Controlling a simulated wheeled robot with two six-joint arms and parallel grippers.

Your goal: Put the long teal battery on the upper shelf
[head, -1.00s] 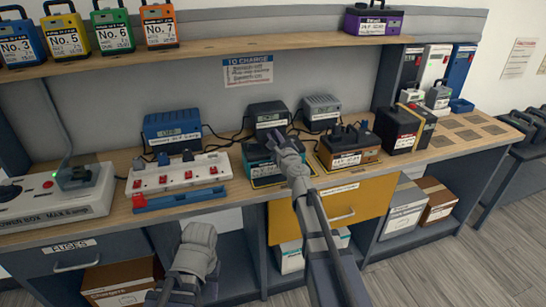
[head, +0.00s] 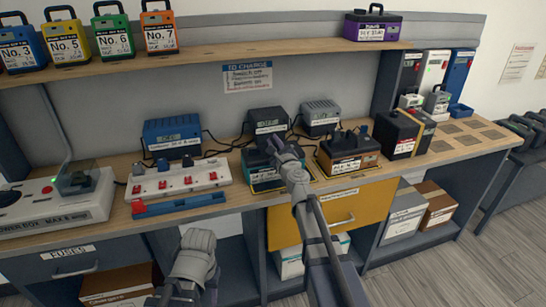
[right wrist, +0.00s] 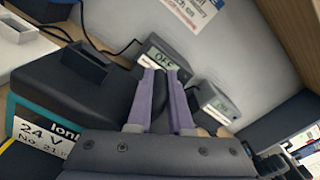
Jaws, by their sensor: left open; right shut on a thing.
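The long teal battery (head: 262,177) stands on the bench with a black top and a white label. It also shows at the left of the right wrist view (right wrist: 22,112), where its label reads 24 V. My right gripper (head: 276,150) is over its top, and the fingers (right wrist: 160,88) are shut on its black handle, which they partly hide. The battery seems to be still on the bench. My left gripper (head: 198,240) is open and empty, low in front of the bench; its fingertips are not clear. The upper shelf (head: 240,54) runs above the bench.
Blue, yellow, green and orange batteries (head: 113,38) stand at the shelf's left, a purple one (head: 373,26) at its right. The shelf between is bare. Chargers (head: 268,121) stand behind the teal battery; a brown-and-black battery (head: 349,155) is right, a white power strip (head: 180,179) left.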

